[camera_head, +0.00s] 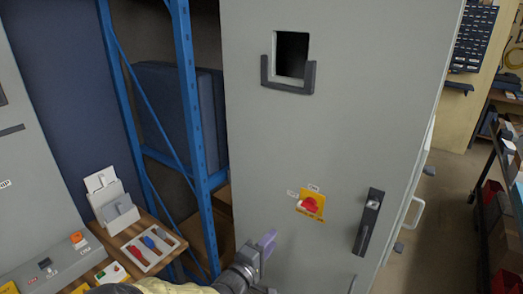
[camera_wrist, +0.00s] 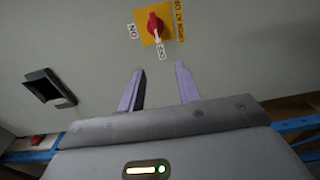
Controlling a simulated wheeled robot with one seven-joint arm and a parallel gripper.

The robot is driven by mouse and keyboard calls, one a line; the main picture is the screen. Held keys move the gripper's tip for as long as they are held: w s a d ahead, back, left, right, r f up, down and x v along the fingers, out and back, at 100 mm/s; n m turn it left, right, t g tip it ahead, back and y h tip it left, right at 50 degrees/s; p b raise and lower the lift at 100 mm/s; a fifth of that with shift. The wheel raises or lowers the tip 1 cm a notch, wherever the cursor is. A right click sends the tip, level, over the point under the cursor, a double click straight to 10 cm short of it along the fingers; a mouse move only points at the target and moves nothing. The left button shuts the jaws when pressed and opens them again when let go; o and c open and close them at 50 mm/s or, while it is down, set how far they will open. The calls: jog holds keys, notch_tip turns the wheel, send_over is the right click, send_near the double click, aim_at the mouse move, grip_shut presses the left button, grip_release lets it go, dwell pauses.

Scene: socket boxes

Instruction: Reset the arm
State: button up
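My gripper (camera_head: 267,244) is in front of the grey cabinet (camera_head: 262,150) in the head view, below and left of the red rotary switch (camera_head: 309,204) on its yellow plate. In the wrist view my gripper (camera_wrist: 162,90) shows two purple fingers spread apart with nothing between them. The red switch (camera_wrist: 154,26) lies beyond the fingertips there, apart from them. My arm comes in from the bottom edge of the head view.
The cabinet has a dark window (camera_head: 292,54) and a black door handle (camera_head: 369,221). A blue rack (camera_head: 188,90) stands to its left. A wooden bench at lower left bears a tray of coloured tools (camera_head: 150,246) and grey boxes. Shelves stand at right.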

jog(key=s+d+f+m+g+y, duration=0.1)
jog(key=d+f+m+g+y, duration=0.4)
jog(key=f+m+g+y, duration=0.15)
jog(key=s+d+r+m+g+y, duration=0.2)
jog(key=s+d+r, duration=0.1)
jog(key=s, duration=0.4)
jog(key=s+d+r+m+g+y, duration=0.2)
jog(key=s+d+r+g, duration=0.1)
jog(key=s, duration=0.5)
notch_tip(320, 180, up, 2)
jog(key=shift+s+d, duration=0.15)
jog(key=shift+d, duration=0.55)
jog(key=shift+m, duration=0.25)
